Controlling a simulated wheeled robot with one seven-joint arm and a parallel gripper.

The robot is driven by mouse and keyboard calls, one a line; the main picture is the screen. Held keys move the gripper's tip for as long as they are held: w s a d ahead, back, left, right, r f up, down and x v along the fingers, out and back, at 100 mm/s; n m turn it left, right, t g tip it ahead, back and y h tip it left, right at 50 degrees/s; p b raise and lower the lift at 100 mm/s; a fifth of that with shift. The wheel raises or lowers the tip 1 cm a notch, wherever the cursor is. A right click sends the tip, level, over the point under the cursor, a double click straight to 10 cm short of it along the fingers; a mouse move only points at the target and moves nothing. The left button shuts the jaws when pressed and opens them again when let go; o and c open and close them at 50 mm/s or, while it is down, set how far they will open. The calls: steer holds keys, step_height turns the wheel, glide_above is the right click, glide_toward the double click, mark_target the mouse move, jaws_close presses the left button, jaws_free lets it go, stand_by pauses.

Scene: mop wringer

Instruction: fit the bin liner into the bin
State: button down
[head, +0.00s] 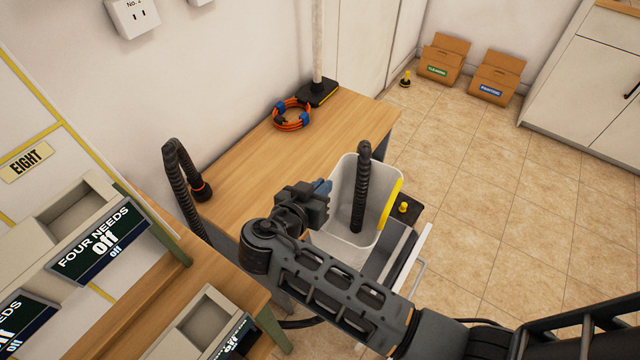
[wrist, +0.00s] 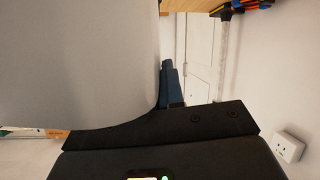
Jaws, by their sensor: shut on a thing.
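A pale grey open-topped container (head: 338,237), which I take to be the bin liner, is at the right end of the wooden bench. A yellow strip (head: 390,204) shows along its right side. My gripper (head: 325,189) is shut at its upper left edge, with blue fingertips. In the wrist view the container's smooth grey wall (wrist: 80,65) fills the left, beside a blue finger (wrist: 170,82). The contact itself is hidden. No separate bin can be told apart; my arm hides much of the space below.
A dark ribbed hose (head: 362,190) appears to stand inside the container. An orange cable coil (head: 291,115) lies on the bench (head: 240,165). A dark box with a yellow knob (head: 403,208) is at the right, beside a grey frame (head: 400,262).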

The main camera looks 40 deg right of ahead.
steer(key=shift+f, duration=0.6)
steer(key=shift+f+b, duration=1.9)
steer(key=shift+b, duration=0.25)
steer(key=shift+f+b, duration=2)
